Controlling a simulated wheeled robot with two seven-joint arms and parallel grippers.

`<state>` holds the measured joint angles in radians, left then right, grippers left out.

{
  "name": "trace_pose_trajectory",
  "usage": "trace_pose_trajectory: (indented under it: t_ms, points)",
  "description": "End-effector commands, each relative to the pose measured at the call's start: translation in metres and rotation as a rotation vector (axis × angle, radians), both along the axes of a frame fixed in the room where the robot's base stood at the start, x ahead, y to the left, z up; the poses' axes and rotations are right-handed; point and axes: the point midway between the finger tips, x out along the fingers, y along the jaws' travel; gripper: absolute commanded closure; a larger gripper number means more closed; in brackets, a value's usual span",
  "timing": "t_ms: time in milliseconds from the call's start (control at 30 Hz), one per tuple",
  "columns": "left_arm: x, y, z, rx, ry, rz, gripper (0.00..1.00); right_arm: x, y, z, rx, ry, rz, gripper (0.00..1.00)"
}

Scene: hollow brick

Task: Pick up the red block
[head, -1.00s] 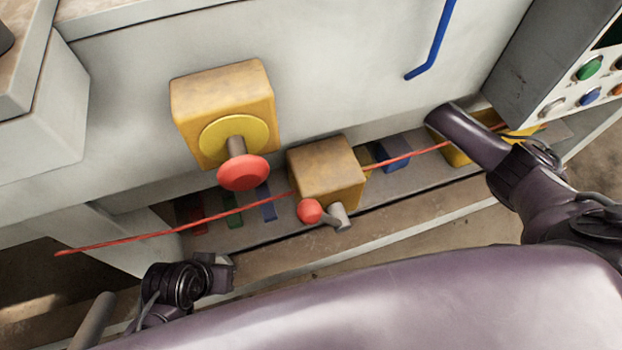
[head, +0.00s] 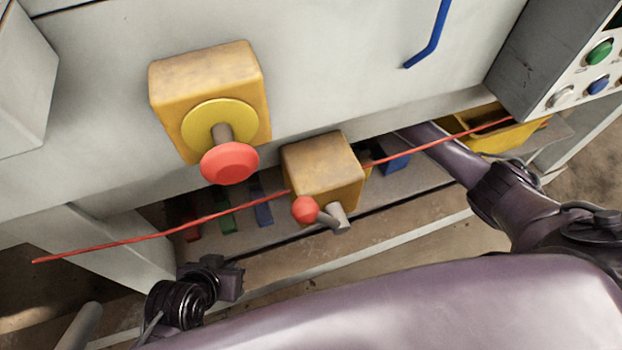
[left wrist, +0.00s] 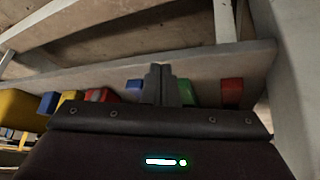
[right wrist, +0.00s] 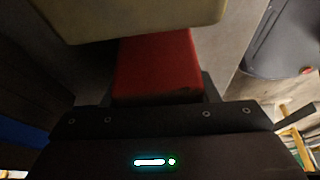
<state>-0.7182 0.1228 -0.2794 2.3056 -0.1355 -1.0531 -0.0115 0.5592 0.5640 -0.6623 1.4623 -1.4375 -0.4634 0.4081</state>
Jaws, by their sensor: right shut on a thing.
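A red block (right wrist: 157,62) fills the middle of the right wrist view. My right gripper (right wrist: 160,92) is shut on it, with a finger edge showing at each side. In the head view my right arm reaches under the machine's front edge, and its gripper is hidden there. Another red block (head: 187,222) lies at the left of the low shelf; a red block at the right of the left wrist view (left wrist: 232,92) looks like the same one. My left gripper (head: 230,280) is below the shelf's front edge. Its fingers are together and empty in the left wrist view (left wrist: 160,84).
Green (head: 226,214) and blue (head: 262,204) blocks lie on the shelf (head: 245,238). A yellow box with a red button (head: 230,162) and a smaller one with a red-knobbed lever (head: 305,209) stick out above. A yellow bin (head: 500,137) stands right. A red line crosses in front.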

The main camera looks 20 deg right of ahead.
Motion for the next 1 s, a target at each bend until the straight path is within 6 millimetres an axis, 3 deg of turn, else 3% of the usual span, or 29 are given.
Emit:
trace_pose_trajectory:
  t_ms: [100, 433, 567, 733, 1000]
  points:
    - [0.000, 0.000, 0.000, 0.000, 0.000, 0.000, 1.00, 0.001, 0.000, 0.001, 0.001, -0.001, 0.000, 0.73]
    - [-0.001, 0.001, 0.002, 0.003, 0.006, 0.001, 1.00, 0.001, 0.000, 0.005, 0.000, -0.002, 0.000, 0.73]
    - [-0.004, 0.005, 0.004, 0.018, 0.033, 0.005, 1.00, 0.001, 0.000, 0.017, 0.000, -0.004, 0.001, 0.73]
    - [-0.006, 0.024, 0.007, 0.074, 0.113, 0.034, 1.00, 0.001, -0.001, 0.042, -0.001, -0.005, 0.001, 0.73]
    - [-0.013, 0.039, 0.008, 0.120, 0.194, 0.059, 1.00, -0.066, -0.003, 0.038, -0.002, 0.003, 0.004, 0.73]
